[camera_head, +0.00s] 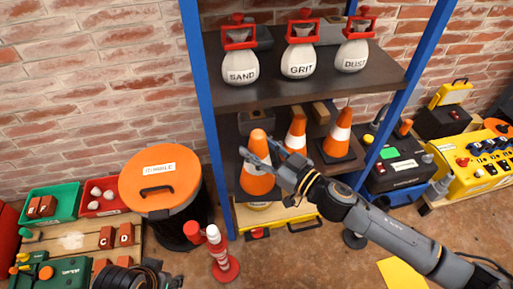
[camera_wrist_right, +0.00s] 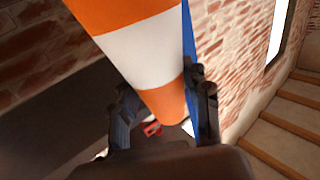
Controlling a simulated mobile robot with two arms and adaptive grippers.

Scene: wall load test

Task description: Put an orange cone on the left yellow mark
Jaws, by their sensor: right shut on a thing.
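An orange cone (camera_head: 258,184) with a white band is at the left front of the shelf's middle level. My right gripper (camera_head: 262,154) is shut on its upper part. In the right wrist view the cone (camera_wrist_right: 143,45) runs between the two fingers (camera_wrist_right: 165,108). I cannot tell whether its base touches the shelf. Two more orange cones stand on the same level, one in the middle (camera_head: 296,132) and one at right (camera_head: 339,133). One yellow mark (camera_head: 401,274) shows on the floor at bottom right, cut by the frame edge. My left gripper is out of view.
The shelf's blue posts (camera_head: 203,75) and upper board (camera_head: 305,82) with several white bags (camera_head: 298,62) frame the cones. An orange-lidded bin (camera_head: 160,180) and red-white posts (camera_head: 219,250) stand left. Black and yellow equipment (camera_head: 478,160) stands right. Floor at bottom centre is clear.

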